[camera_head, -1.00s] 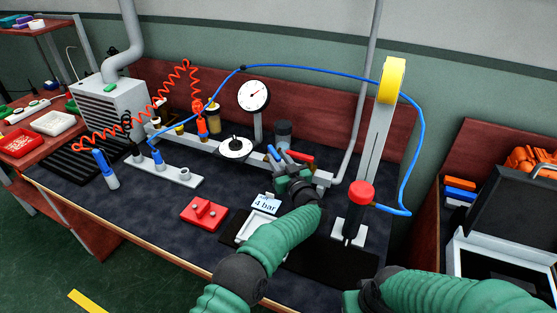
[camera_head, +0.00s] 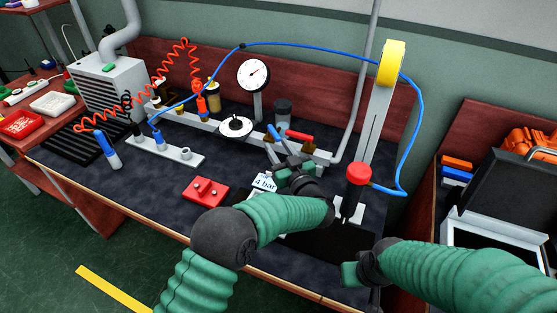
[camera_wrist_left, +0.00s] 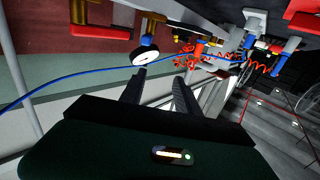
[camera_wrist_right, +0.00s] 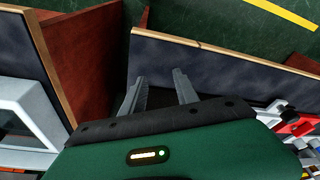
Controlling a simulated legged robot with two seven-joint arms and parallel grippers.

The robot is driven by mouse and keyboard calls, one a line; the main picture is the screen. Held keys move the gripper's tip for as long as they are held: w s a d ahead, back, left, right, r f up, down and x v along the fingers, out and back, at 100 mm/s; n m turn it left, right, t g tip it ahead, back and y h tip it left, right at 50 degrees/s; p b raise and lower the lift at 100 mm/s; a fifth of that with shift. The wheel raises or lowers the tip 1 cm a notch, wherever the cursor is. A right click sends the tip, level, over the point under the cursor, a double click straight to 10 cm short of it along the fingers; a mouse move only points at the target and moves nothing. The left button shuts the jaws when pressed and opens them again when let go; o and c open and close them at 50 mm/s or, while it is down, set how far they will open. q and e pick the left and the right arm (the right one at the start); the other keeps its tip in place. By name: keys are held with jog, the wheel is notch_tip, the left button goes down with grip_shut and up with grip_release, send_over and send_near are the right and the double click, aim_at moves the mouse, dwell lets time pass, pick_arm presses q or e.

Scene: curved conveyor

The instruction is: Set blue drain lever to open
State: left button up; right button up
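The blue drain lever (camera_head: 273,132) sits on the manifold beside the red lever (camera_head: 298,135), tilted up to the left. In the left wrist view a short blue handle (camera_wrist_left: 148,41) below a brass fitting appears to be this lever. My left gripper (camera_head: 272,150) is just in front of the blue lever in the head view. Its fingers (camera_wrist_left: 160,92) are apart and empty in the left wrist view; whether they touch the lever is unclear. My right gripper (camera_wrist_right: 157,85) is open and empty near the bench's front right edge; it also shows in the head view (camera_head: 352,272).
A gauge (camera_head: 253,74), a round dial (camera_head: 236,127) and a red-topped post (camera_head: 358,175) stand around the manifold. A red block (camera_head: 205,193) and a 4 bar card (camera_head: 264,182) lie in front. A blue hose (camera_head: 330,57) arches overhead.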

pick_arm(q)
jog(key=s, duration=0.6)
jog(key=shift+s+a+r, duration=0.15)
jog(key=shift+s+r, duration=0.15)
jog(key=shift+s, duration=0.05)
